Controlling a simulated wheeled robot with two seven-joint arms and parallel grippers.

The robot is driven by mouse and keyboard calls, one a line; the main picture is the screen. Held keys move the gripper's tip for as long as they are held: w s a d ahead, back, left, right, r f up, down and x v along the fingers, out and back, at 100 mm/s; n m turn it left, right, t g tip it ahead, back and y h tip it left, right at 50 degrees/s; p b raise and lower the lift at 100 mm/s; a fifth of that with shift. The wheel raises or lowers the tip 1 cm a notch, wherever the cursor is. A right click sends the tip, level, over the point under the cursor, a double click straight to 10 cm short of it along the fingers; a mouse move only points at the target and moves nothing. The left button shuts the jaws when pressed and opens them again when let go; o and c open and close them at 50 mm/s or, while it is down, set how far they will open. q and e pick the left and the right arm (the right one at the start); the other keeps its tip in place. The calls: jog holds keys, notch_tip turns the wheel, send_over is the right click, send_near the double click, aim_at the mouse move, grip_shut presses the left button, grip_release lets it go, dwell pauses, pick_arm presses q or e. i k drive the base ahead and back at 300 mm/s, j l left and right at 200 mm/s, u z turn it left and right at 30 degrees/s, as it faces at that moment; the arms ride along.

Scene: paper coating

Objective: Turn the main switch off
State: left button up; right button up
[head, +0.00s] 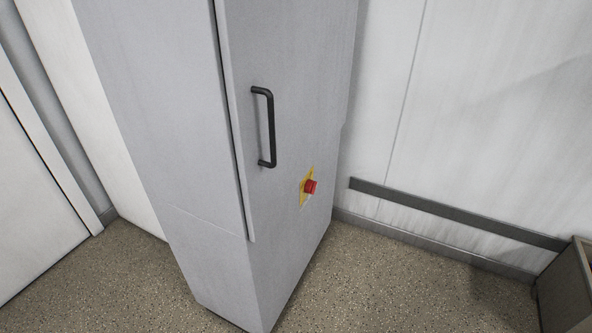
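A red knob-shaped switch (311,187) on a yellow plate (304,192) is mounted on the side of a tall grey cabinet (190,130), below and to the right of a black handle (266,127). The cabinet door looks shut. The switch's exact position cannot be read at this size. Neither of my grippers is in the head view, and nothing touches the switch or the handle.
Speckled floor (370,285) is clear in front and to the right of the cabinet. A white wall (490,110) with a dark rail (455,212) stands behind. A brown box-like container (567,287) is at the right edge. A white door-like panel (35,200) is at the left.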

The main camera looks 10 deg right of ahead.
aim_at(310, 186)
jog(key=i+l+u, duration=0.3)
jog(key=l, duration=0.3)
jog(key=i+l+u, duration=0.3)
jog(key=l, duration=0.4)
jog(key=i+l+u, duration=0.2)
jog(key=l, duration=0.15)
jog(key=i+l+u, duration=0.15)
jog(key=l, duration=0.25)
jog(key=l+u, duration=0.15)
jog(key=l, duration=0.2)
jog(key=i, duration=0.05)
